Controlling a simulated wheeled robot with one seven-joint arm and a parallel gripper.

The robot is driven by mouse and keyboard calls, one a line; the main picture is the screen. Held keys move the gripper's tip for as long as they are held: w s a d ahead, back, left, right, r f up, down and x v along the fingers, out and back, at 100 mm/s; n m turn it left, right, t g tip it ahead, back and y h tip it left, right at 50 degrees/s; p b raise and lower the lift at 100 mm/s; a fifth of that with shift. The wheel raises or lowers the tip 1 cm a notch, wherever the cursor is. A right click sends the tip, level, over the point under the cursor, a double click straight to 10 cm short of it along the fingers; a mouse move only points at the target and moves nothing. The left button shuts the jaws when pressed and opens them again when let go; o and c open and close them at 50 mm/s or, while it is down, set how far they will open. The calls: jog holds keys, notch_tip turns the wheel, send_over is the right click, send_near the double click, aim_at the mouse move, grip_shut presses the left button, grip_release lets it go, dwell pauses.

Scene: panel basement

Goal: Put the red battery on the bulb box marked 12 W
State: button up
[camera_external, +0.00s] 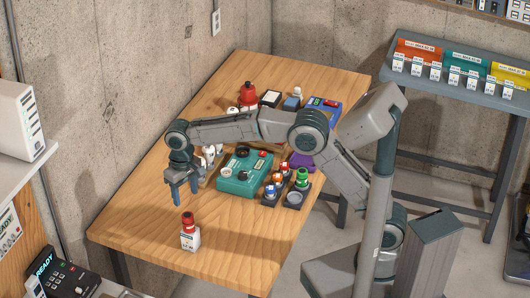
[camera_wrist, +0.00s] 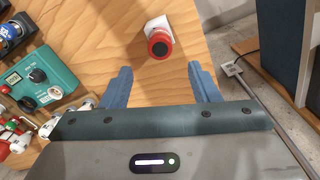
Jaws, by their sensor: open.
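A short red cylinder with a dark top, which looks like the red battery (camera_external: 187,220), stands on a small white box (camera_external: 190,241) near the front of the wooden table. The red battery also shows in the wrist view (camera_wrist: 159,44), with part of the white box (camera_wrist: 157,26) beside and under it. The box's print is too small to read, so I cannot tell if it says 12 W. My gripper (camera_external: 182,202) points down, apart from them and to their upper left. In the wrist view my gripper (camera_wrist: 161,70) is open and empty, the battery beyond its fingertips.
A teal panel box (camera_external: 243,176) with knobs stands behind, with several small coloured parts beside it. A red-topped item (camera_external: 248,93) and a blue box (camera_external: 322,112) are at the back. A rack (camera_external: 455,93) holds colour bins at right. The front table corner is clear.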

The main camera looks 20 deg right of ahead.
jog(key=w+d+r+m+t, duration=0.15)
jog(key=d+r, duration=0.25)
jog(key=d, duration=1.1)
jog(key=w+d+r+m, duration=0.15)
jog(key=d+r, duration=0.25)
jog(key=d, duration=1)
jog(key=s+d+f+m+t, duration=0.1)
jog(key=s+d+f, duration=0.1)
jog(key=s+d, duration=0.5)
jog(key=s+d+f+m+t, duration=0.1)
jog(key=s+d+f, duration=0.2)
jog(key=s+d, duration=0.4)
jog(key=d, duration=0.5)
jog(key=shift+d+f, duration=0.25)
